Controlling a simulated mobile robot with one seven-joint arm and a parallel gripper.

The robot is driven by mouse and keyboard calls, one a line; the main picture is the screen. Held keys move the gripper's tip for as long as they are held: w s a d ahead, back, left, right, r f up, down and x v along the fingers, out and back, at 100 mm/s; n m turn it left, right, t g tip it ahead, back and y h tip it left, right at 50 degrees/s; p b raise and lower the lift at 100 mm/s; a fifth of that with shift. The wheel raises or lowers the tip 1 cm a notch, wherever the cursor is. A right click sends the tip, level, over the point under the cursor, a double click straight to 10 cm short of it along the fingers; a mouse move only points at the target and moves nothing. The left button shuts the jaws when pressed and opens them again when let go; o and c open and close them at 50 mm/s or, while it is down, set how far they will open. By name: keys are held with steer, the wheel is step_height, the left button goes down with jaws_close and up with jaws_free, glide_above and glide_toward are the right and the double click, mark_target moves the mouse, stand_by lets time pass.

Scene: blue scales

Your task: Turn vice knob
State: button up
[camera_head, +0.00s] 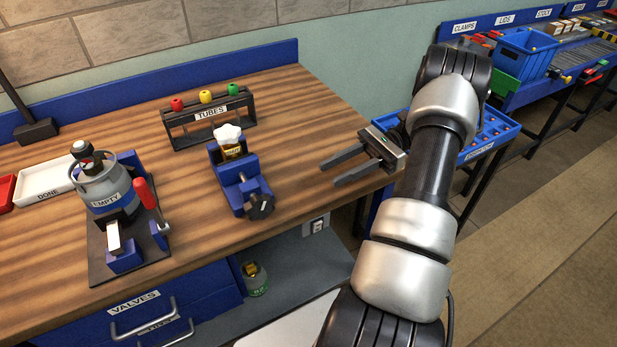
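A blue vice (235,180) stands on the wooden bench near its front edge. Its dark knob (260,206) faces the front at the lower right of the vice. A brass-coloured valve with a white star-shaped handle (228,133) sits upright in the vice. My gripper (328,173) is open and empty, to the right of the vice and apart from it. Its two fingers point left, near the bench's right edge.
A rack labelled TUBES (210,118) stands behind the vice. A grey cylinder labelled EMPTY (104,187) sits in a fixture with a red-handled clamp (147,192) at left. Bare wood (310,125) lies between rack and gripper. Drawers (160,312) are below.

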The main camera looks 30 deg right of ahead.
steer(key=w+a+r+g+h+p, duration=0.1)
steer(key=a+r+g+h+p, duration=0.25)
steer(key=a, duration=0.35)
step_height(320, 180, up, 14)
steer(key=t+h+p, duration=0.4)
steer(key=h+p, duration=0.6)
steer(key=h, duration=0.3)
glide_above(259, 197)
steer(key=shift+g, duration=0.25)
step_height(259, 197, down, 17)
steer(key=b, duration=0.2)
steer(key=shift+a+f+b, duration=0.1)
steer(key=shift+b, duration=0.2)
jaws_close()
